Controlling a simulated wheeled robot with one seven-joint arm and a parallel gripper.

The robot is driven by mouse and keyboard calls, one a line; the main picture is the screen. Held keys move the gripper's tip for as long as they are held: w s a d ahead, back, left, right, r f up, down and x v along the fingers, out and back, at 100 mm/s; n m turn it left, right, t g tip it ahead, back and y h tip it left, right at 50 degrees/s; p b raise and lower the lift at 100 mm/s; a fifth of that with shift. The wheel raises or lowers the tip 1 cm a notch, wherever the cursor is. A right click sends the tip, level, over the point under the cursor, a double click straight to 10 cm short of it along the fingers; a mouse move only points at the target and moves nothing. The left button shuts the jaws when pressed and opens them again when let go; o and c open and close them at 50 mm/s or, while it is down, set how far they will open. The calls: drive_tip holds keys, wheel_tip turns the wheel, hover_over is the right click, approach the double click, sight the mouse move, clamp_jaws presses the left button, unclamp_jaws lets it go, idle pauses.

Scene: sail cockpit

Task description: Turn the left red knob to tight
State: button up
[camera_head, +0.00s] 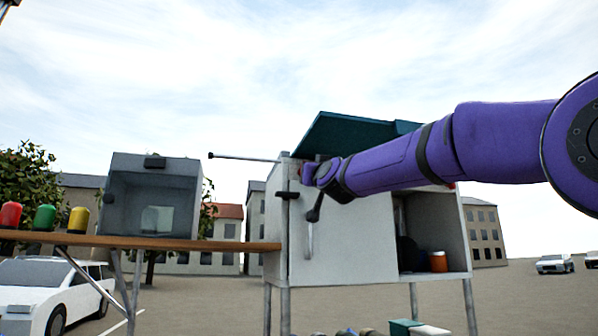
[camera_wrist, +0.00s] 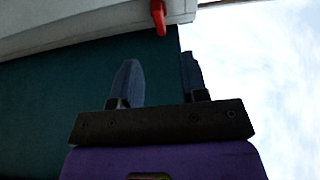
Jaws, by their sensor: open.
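In the wrist view, a red knob (camera_wrist: 159,16) hangs from the edge of a pale panel, ahead of my fingers and between their lines. My gripper (camera_wrist: 158,70) is open, with a gap between its two dark fingers. Nothing is between them, and they look apart from the knob. In the head view, my purple arm reaches in from the right to the upper front of a grey cabinet (camera_head: 355,245). My fingers are hard to make out there. The left knob is not clear in that view. A small bit of red (camera_head: 452,185) shows just under my arm farther right.
A dark green raised lid (camera_head: 350,134) tops the cabinet, close behind my arm. A thin rod (camera_head: 245,158) sticks out left. A wooden shelf (camera_head: 230,244) holds a glass-fronted box (camera_head: 150,200) and red, green and yellow cylinders. An orange cup (camera_head: 438,261) stands in the open right compartment.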

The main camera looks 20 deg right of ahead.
drive_tip(key=x, duration=0.9)
drive_tip(key=shift+w, duration=0.3)
clamp_jaws()
